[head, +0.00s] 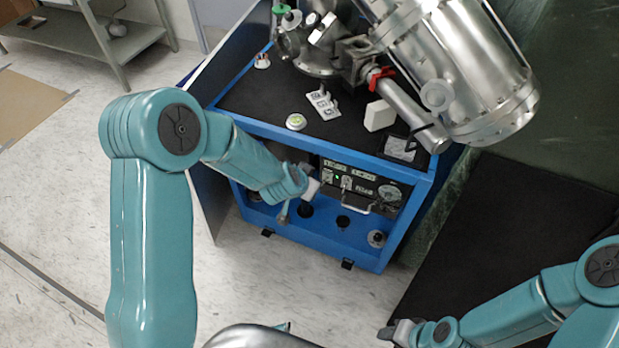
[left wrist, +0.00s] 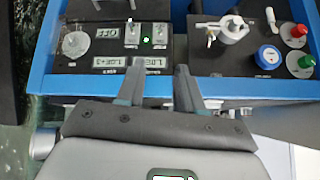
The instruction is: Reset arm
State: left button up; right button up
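My left arm reaches in from the left in the head view. Its gripper (head: 308,188) is in front of the control panel (head: 358,187) of the blue cabinet (head: 330,241). In the left wrist view the two fingers of the left gripper (left wrist: 160,84) are apart with nothing between them. The panel (left wrist: 112,48) shows upside down beyond them, with a round gauge, switches and a green light. I cannot tell whether a fingertip touches the panel. My right gripper (head: 392,332) is low at the bottom right, partly shown, away from the cabinet; its fingers are not clear.
Large metal vacuum equipment (head: 460,65) stands on the cabinet's black top (head: 270,105). An open side panel (head: 213,215) stands at the cabinet's left. A grey shelf (head: 95,35) is at the back left.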

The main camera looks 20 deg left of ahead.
pick_arm(q)
jog(key=s+d+f+g+h, duration=0.1)
jog(key=s+d+f+g, duration=0.25)
jog(key=s+f, duration=0.95)
jog(key=s+d+n+g+h, duration=0.1)
jog(key=s+d+n+g, duration=0.1)
jog(key=s, duration=0.4)
jog(key=s+d+n+g+h, duration=0.1)
jog(key=s+d+n+g, duration=0.1)
jog(key=s, duration=0.5)
jog(key=shift+s+n, duration=0.15)
jog(key=shift+n, duration=0.15)
jog(key=shift+r, duration=0.1)
